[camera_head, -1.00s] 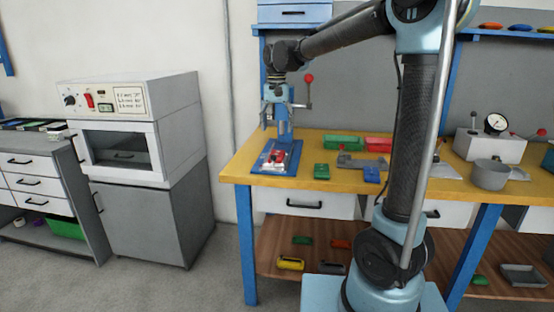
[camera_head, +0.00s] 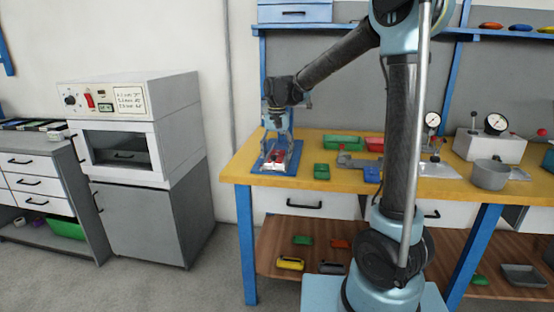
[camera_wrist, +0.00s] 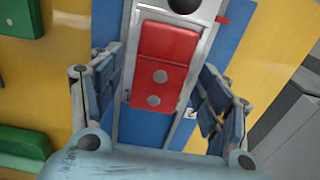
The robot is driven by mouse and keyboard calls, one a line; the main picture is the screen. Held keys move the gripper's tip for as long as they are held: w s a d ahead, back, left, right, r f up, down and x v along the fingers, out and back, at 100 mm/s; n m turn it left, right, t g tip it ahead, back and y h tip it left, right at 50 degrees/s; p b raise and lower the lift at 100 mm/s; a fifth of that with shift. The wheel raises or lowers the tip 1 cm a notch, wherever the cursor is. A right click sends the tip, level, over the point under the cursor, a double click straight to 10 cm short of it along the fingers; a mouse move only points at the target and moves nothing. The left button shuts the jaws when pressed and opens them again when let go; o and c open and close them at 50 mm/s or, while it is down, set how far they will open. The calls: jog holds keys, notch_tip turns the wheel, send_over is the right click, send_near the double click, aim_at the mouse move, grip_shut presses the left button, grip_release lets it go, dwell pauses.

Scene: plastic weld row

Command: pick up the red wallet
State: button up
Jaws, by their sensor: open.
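The red wallet (camera_wrist: 163,65) is a small folded red piece with two round grey studs. It lies in a pale metal holder (camera_wrist: 207,22) on a blue base plate (camera_wrist: 222,32). In the head view the wallet (camera_head: 278,157) is small and partly hidden by my gripper (camera_head: 282,148). In the wrist view my gripper (camera_wrist: 157,85) is open, with one finger on each side of the wallet. Clear gaps show between the fingers and the wallet, and nothing is held.
The yellow bench (camera_head: 235,165) also carries a green bin (camera_head: 342,142), a small green block (camera_head: 321,171), a red bin (camera_head: 374,145) and a grey pot (camera_head: 490,175). A dial gauge (camera_head: 432,121) stands behind. A white oven (camera_head: 125,135) stands left, across a gap.

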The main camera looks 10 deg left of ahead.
jog(key=c, duration=1.2)
